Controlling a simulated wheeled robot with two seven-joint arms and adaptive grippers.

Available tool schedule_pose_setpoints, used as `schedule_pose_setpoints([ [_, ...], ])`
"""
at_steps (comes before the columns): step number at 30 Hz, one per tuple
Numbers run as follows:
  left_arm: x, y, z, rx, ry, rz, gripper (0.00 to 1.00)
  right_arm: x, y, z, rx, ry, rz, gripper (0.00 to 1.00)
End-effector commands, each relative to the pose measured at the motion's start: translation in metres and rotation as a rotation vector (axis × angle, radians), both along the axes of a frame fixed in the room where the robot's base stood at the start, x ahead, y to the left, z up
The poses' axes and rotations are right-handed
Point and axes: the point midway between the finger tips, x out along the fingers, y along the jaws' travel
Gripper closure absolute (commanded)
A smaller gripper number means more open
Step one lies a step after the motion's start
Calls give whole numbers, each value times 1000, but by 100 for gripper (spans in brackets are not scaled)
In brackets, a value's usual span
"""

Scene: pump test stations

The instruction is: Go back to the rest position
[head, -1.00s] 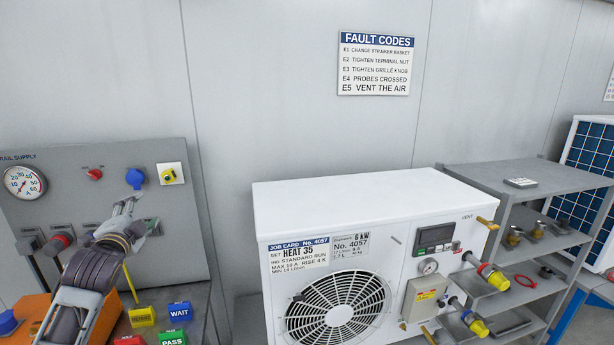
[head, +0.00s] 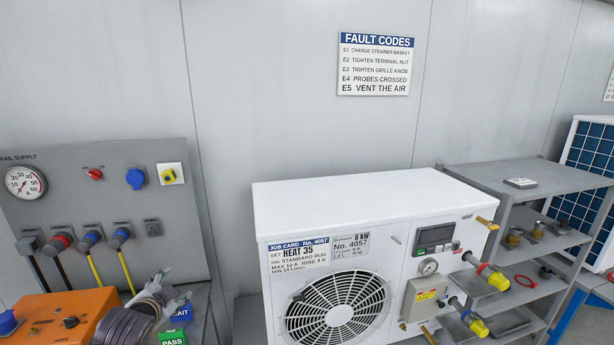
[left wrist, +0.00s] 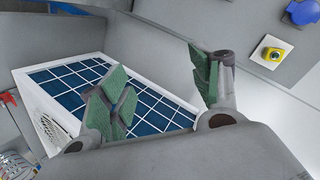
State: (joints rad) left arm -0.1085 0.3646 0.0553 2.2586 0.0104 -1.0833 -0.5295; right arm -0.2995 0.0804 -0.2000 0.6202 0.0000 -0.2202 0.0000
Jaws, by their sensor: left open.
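My left gripper (head: 172,298) is low at the lower left of the head view, in front of the grey supply panel (head: 75,190) and above the bench. Its jaws are apart and nothing is between them. In the left wrist view the two green-padded fingers (left wrist: 158,90) stand wide apart, with a blue gridded panel (left wrist: 150,112) behind them. My left arm partly hides the orange box (head: 60,322) and the coloured tags. My right gripper is not in view.
The white heat pump unit (head: 350,195) with its fan grille stands in the middle. A grey shelf rack (head: 530,180) with fittings is to its right. The panel carries a gauge (head: 25,182), a blue socket (head: 135,179) and a yellow switch (head: 168,176). The blue WAIT tag (head: 181,313) is near my gripper.

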Motion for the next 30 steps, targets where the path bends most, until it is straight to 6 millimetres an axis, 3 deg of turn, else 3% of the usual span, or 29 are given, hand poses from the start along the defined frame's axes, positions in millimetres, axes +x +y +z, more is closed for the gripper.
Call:
schedule_pose_setpoints([
  [1,-12,-9,-17,-39,40,9,36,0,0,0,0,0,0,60],
  [6,-52,-36,-66,-167,172,58,36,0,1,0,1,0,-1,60],
  [15,-135,-81,-133,-373,405,179,36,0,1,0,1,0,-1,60],
  [21,-185,-105,-159,-473,534,264,36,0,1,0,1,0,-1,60],
  [30,-229,-124,-175,-552,641,346,36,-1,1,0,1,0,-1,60],
])
